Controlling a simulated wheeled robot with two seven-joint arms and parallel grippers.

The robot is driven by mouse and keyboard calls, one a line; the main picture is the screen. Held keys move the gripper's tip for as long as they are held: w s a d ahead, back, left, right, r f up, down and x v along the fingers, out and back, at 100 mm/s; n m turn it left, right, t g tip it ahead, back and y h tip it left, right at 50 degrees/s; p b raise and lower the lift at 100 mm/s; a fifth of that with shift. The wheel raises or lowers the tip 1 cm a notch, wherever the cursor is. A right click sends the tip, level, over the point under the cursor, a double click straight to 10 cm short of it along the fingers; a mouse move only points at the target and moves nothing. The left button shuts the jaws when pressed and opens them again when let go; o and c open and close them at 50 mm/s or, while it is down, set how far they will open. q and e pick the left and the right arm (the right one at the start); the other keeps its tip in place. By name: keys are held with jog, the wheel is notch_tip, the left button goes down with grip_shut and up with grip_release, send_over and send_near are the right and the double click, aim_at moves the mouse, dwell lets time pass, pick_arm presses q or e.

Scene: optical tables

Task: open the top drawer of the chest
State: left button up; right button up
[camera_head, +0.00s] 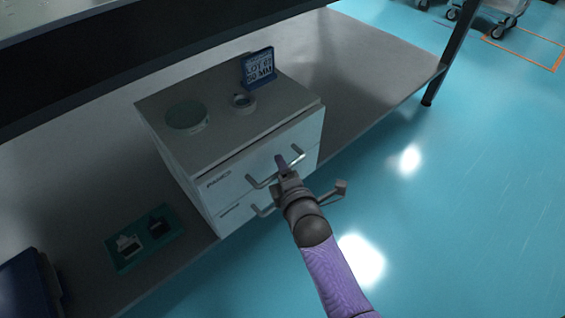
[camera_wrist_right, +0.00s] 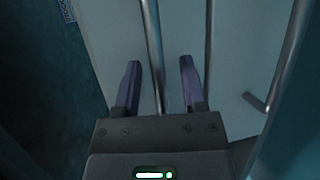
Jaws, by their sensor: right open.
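The white chest (camera_head: 170,160) stands on the table's lower shelf, with two drawers facing the floor side. The top drawer (camera_head: 232,180) looks shut and has a metal bar handle (camera_head: 262,183). My right gripper (camera_head: 281,161) is at this handle, its jaws open. In the right wrist view, the handle bar (camera_wrist_right: 152,45) runs between the two purple fingers (camera_wrist_right: 159,80), with a gap on either side. The lower drawer's handle (camera_head: 262,211) is partly behind my right gripper. My left gripper is not in view.
On the chest top are a round greenish disc (camera_head: 186,116), a small ring (camera_head: 243,101) and a blue label sign (camera_head: 258,70). A green tray (camera_head: 120,262) with small items lies left on the shelf. Open blue floor (camera_head: 450,220) is at right.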

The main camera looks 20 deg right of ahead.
grip_shut()
dwell(1.5)
